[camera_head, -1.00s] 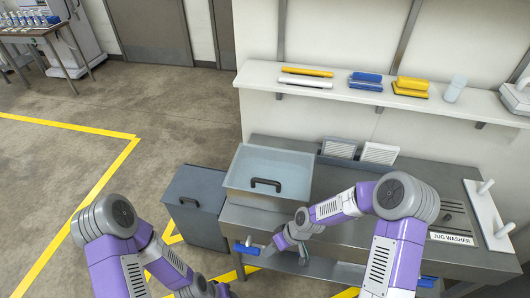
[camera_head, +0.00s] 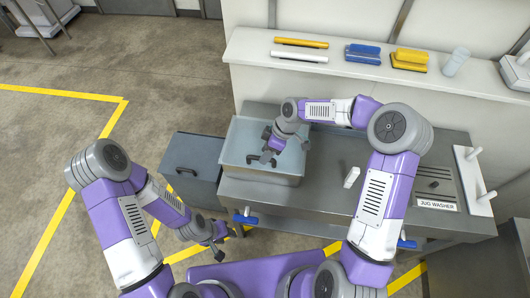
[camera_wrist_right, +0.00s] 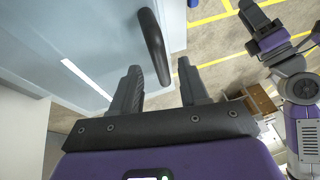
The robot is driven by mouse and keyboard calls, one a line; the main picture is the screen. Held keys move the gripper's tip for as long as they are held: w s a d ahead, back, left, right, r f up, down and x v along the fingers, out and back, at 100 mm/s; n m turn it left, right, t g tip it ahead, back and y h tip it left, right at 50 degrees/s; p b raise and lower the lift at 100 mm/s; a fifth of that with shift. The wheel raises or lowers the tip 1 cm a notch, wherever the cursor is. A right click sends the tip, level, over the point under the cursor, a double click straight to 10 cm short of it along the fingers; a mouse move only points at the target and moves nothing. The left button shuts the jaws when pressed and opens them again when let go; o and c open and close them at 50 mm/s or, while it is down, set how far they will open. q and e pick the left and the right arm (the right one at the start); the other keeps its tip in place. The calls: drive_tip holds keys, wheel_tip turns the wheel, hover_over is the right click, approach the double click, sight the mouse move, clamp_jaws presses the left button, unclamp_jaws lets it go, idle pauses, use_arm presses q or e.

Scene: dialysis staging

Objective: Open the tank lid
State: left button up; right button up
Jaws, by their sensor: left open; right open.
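The tank (camera_head: 235,172) is a grey box set in the left end of the steel counter, with a pale blue lid (camera_head: 243,135) lying flat on it. A dark bar handle (camera_head: 254,160) stands near the lid's front edge. My right gripper (camera_head: 267,157) is over the lid, open and empty, and hides part of it. In the right wrist view, the handle (camera_wrist_right: 152,47) shows just beyond the open fingertips (camera_wrist_right: 160,80), apparently not gripped. My left gripper (camera_head: 216,242) is open and empty, low in front of the counter and below the tank.
A dark grey bin (camera_head: 190,160) with a handle stands left of the counter. A wall shelf (camera_head: 345,70) with brushes runs behind. A blue valve handle (camera_head: 245,219) sticks out at the counter's front. The "JUG WASHER" plate (camera_head: 438,204) and white pegs are at the right end.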

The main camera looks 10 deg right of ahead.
drive_tip(key=shift+a+f, duration=0.2)
drive_tip(key=shift+f, duration=0.2)
drive_tip(key=shift+s, duration=0.15)
clamp_jaws()
